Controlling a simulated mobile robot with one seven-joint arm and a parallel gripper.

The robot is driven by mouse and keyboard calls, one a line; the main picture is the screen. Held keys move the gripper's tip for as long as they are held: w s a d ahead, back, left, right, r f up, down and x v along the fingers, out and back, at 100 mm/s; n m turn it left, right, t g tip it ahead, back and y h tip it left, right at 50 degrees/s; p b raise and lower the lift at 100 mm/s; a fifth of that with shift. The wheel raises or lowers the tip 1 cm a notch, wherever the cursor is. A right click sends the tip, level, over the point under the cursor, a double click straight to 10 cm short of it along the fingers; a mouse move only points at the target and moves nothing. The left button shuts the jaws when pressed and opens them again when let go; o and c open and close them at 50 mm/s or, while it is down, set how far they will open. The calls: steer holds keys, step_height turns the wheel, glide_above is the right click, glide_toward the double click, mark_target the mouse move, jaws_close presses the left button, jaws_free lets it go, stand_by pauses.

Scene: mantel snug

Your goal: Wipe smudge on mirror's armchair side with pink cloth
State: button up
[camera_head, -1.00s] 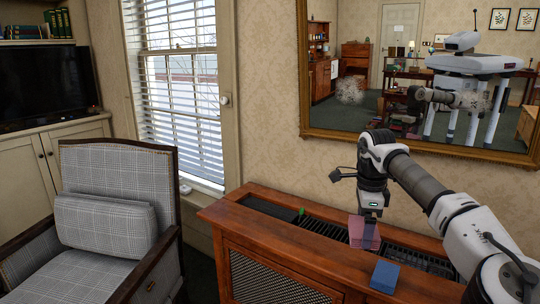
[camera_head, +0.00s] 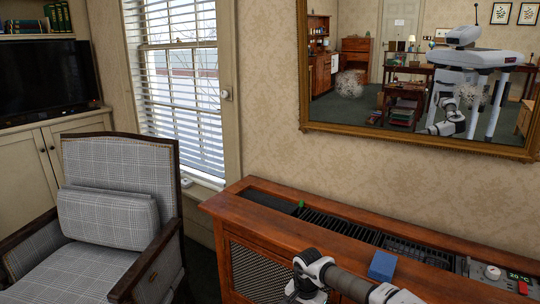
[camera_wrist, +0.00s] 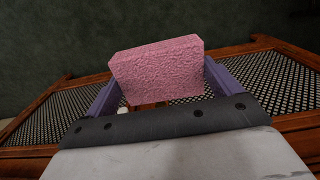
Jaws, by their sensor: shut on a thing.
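The mirror (camera_head: 420,147) hangs on the wall in a gilt frame. A grey speckled smudge (camera_head: 350,83) lies on its left part, the side towards the armchair (camera_head: 105,215). A second, fainter grey patch (camera_head: 470,94) shows further right on the glass, over the robot's reflection. My gripper (camera_wrist: 160,86) is shut on the pink cloth (camera_wrist: 157,66), a thick block-like pad between the purple fingers. In the head view only my wrist shows at the bottom; the fingers and cloth are out of sight there. The cloth is well below and apart from the mirror.
A wooden radiator cover (camera_head: 270,222) with a slotted top and mesh front stands below the mirror. A blue block (camera_head: 382,266) sits on it, with a small green item (camera_head: 300,204) further left. A control panel (camera_head: 518,277) is at right. The window (camera_head: 178,80) is left.

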steer(key=s+a+f+n, duration=0.6)
steer(key=s+a+f, duration=0.1)
steer(key=a+f, duration=0.3)
steer(key=shift+f+n, duration=0.3)
steer(key=shift+f, duration=0.25)
steer(key=shift+s, duration=0.1)
steer(key=shift+d, duration=0.15)
stand_by(0.7)
